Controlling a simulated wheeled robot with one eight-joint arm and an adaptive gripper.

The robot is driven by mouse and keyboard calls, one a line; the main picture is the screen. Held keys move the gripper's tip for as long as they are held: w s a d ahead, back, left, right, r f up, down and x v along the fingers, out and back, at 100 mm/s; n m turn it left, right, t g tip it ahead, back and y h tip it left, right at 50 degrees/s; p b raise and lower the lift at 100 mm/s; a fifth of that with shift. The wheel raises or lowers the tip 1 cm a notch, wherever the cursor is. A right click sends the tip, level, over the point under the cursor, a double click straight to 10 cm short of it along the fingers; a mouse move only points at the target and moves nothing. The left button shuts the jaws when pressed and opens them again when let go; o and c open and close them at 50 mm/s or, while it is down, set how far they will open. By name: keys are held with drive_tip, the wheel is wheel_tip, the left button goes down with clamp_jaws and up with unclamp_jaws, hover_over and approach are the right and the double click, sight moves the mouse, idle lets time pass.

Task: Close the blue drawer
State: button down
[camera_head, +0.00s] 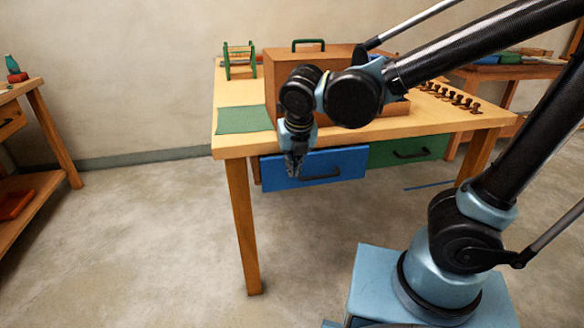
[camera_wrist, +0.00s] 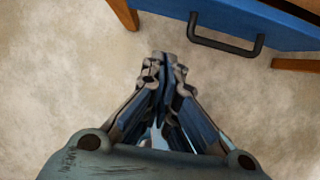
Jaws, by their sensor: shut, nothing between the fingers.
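The blue drawer (camera_head: 335,165) is at the front of the wooden table, under its top, and its front stands out from the table edge. It has a dark bar handle (camera_head: 320,174). In the wrist view the blue drawer (camera_wrist: 240,15) is at the top, with its handle (camera_wrist: 226,42) toward the upper right. My gripper (camera_head: 292,172) points down in front of the drawer's left part; I cannot tell if it touches. In the wrist view my gripper (camera_wrist: 164,65) is shut and empty, apart from the handle.
A green drawer (camera_head: 408,150) is right of the blue one. The wooden table (camera_head: 232,143) carries a brown box (camera_head: 290,70), a green mat (camera_head: 243,119) and a green rack (camera_head: 239,62). Another bench (camera_head: 20,93) is at the left. The floor in front is clear.

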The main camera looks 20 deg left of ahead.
sight(283, 166)
drive_tip(key=shift+w+a+f, duration=0.65)
drive_tip(key=shift+w+f, duration=0.4)
drive_tip(key=shift+f, duration=0.35)
drive_tip(key=shift+w+a+f, duration=0.6)
drive_tip(key=shift+w+f, duration=0.45)
drive_tip(key=shift+f, duration=0.35)
drive_tip(key=shift+w+a+f, duration=0.65)
drive_tip(key=shift+w+f, duration=0.4)
drive_tip(key=shift+f, duration=0.35)
drive_tip(key=shift+w+a, duration=0.45)
drive_tip(key=shift+w, duration=0.3)
drive_tip(key=shift+w+a, duration=0.5)
drive_tip(key=shift+w, duration=0.25)
drive_tip(key=shift+w+a, duration=0.45)
drive_tip(key=shift+w, duration=0.3)
